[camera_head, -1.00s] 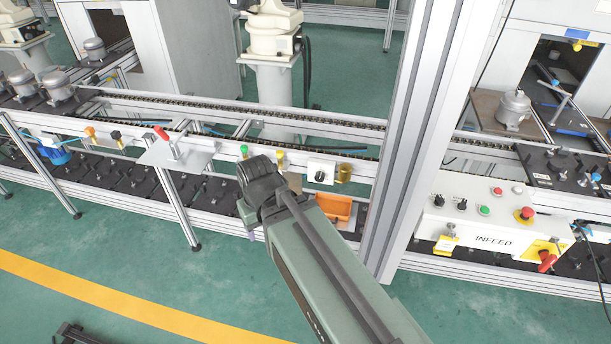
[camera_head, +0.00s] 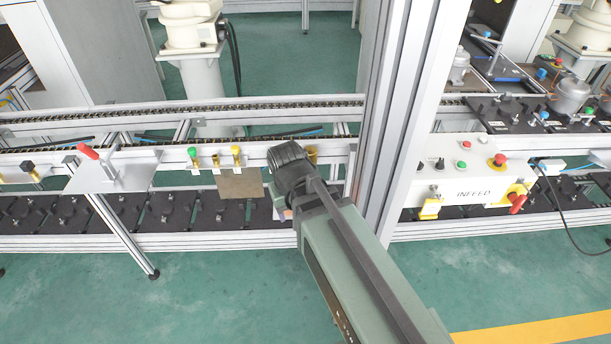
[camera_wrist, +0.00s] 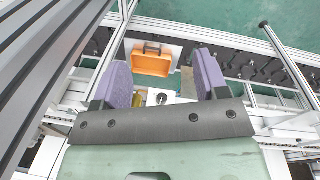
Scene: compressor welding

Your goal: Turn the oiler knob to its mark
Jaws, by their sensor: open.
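The oiler knob (camera_wrist: 162,98) is a small black knob on a white panel (camera_wrist: 185,99), seen in the wrist view between my fingers, close to the gripper's dark crossbar. My gripper (camera_wrist: 163,74) is open, with a purple pad on each side and nothing held between them. In the head view my gripper (camera_head: 284,212) hangs in front of the conveyor's front rail, and the arm hides the knob and its panel. The mark on the knob is too small to make out. I cannot tell whether the fingers touch the panel.
An orange bin (camera_wrist: 151,60) lies beyond the knob in the wrist view. A brass fitting (camera_head: 312,153), valves with green (camera_head: 192,154) and yellow tops (camera_head: 236,153), and a tan plate (camera_head: 240,184) line the rail. An aluminium post (camera_head: 392,110) and the INFEED box (camera_head: 470,172) stand right.

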